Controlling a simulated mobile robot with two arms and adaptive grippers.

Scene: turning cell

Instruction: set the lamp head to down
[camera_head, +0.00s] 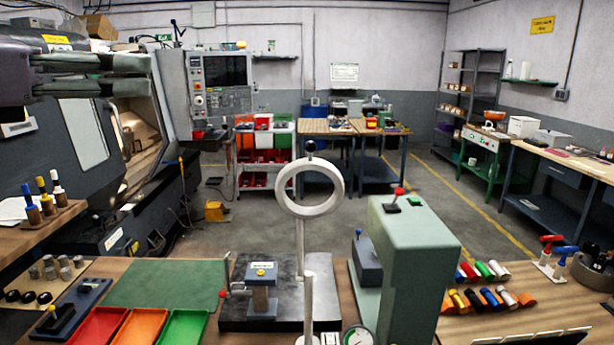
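The lamp head (285,197) is a white ring in the middle of the head view. It stands upright with its open face towards me and a small dark knob (310,146) on top. A thin pale rod runs down below it, and a thicker white post (308,300) stands in front at the bench. My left gripper (148,77) is at the upper left, far from the lamp, with its fingers pointing right. The fingers are apart with nothing between them. My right gripper is not in view.
A green press-like machine (415,250) with a red-topped lever stands right of the lamp. A dark plate with a small vise (262,290) lies to the left. Red, orange and green trays (185,328) sit front left. A green mat (160,285) is clear.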

